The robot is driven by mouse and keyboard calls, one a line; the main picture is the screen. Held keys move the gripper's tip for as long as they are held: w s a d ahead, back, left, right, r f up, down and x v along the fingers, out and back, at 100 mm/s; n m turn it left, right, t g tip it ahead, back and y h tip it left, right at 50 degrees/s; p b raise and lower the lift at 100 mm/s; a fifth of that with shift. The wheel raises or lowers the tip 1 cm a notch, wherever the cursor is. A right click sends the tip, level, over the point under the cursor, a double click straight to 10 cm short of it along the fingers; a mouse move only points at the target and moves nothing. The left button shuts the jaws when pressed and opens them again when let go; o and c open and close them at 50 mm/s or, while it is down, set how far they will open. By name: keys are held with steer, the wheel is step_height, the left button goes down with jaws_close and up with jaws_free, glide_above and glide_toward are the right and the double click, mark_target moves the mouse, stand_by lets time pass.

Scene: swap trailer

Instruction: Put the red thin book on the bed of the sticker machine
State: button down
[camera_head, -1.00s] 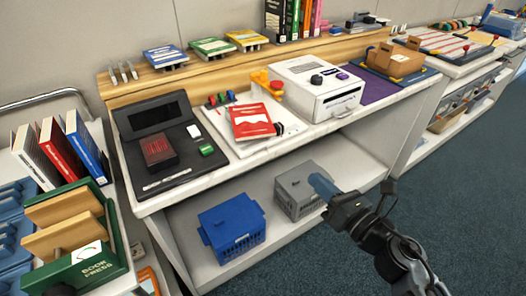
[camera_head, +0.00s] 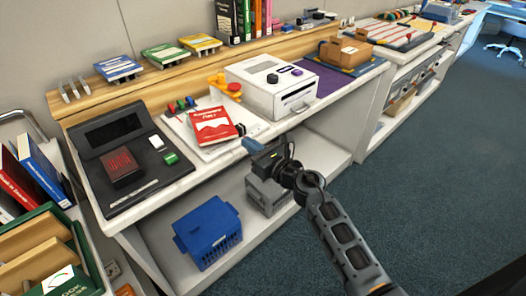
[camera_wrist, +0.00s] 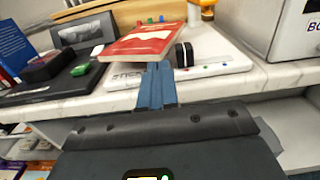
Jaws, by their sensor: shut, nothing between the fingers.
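The red thin book (camera_head: 212,126) lies cover up on the white bed of the sticker machine (camera_head: 186,127), at the counter's front. In the wrist view the book (camera_wrist: 139,43) is just beyond my fingertips, and part of a "STICK" label shows on the white machine bed (camera_wrist: 212,70) beneath it. A black roller-like part (camera_wrist: 184,55) stands right of the book. My gripper (camera_head: 250,146) is at the counter's front edge, right of the book and apart from it. Its blue fingers (camera_wrist: 159,84) are shut and empty. Whether the book lies fully flat is unclear.
A black device with a screen (camera_head: 122,158) stands left of the machine, and a white box-shaped machine (camera_head: 272,88) stands right. Upright books and a green book press (camera_head: 70,278) are at far left. Blue (camera_head: 208,232) and grey (camera_head: 268,192) baskets sit on the shelf below.

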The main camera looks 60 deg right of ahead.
mark_target(234, 131)
steer(key=shift+x, duration=1.15)
steer(key=shift+x, duration=2.65)
steer(key=shift+s+f, duration=0.1)
